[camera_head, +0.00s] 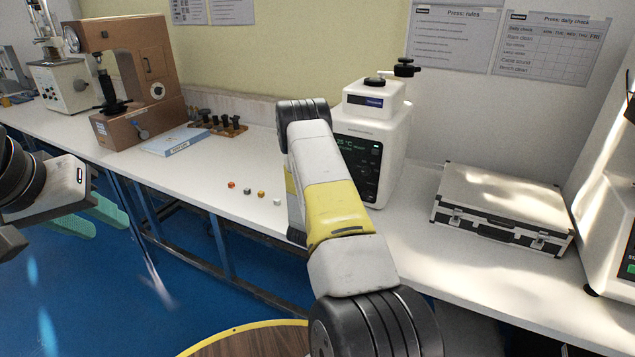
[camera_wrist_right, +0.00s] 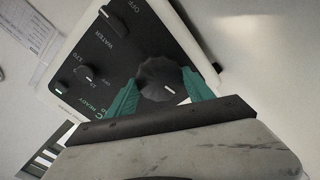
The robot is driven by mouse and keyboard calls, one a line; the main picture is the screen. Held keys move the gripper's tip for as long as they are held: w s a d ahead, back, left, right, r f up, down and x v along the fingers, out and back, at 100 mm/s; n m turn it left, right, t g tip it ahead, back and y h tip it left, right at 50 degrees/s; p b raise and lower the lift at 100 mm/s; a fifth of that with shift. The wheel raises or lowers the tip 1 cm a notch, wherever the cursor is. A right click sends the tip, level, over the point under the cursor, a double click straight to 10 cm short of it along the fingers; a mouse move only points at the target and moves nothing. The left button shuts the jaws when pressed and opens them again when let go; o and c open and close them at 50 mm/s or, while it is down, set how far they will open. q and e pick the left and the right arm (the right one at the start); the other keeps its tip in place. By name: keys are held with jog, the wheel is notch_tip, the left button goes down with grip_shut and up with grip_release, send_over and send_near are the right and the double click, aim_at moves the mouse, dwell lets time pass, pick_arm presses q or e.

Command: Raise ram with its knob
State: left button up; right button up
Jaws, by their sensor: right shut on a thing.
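The white press (camera_head: 389,135) stands on the bench at centre, with a lit dark front panel (camera_head: 362,160) partly hidden by my right arm. In the right wrist view, the dark panel (camera_wrist_right: 118,42) carries OFF, WATER and READY labels. A large black knob (camera_wrist_right: 160,78) with a white mark sits on it. My right gripper (camera_wrist_right: 165,92) has its green fingers on either side of this knob, shut on it. The head view hides that gripper behind my arm. My left gripper (camera_head: 97,219) hangs at the left, off the bench, with its green fingers apart and empty.
A black-edged case (camera_head: 500,205) lies right of the press, and another white machine (camera_head: 610,190) stands at the right edge. Several small cubes (camera_head: 247,191) lie left of my arm. A brown tester (camera_head: 130,80) and a blue-white box (camera_head: 176,140) are further left.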

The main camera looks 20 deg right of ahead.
jog(key=shift+a+f, duration=0.1)
dwell(0.4)
jog(key=o, duration=1.4)
jog(key=shift+c, duration=0.2)
jog(key=v, duration=0.7)
jog(key=shift+s+a, duration=0.25)
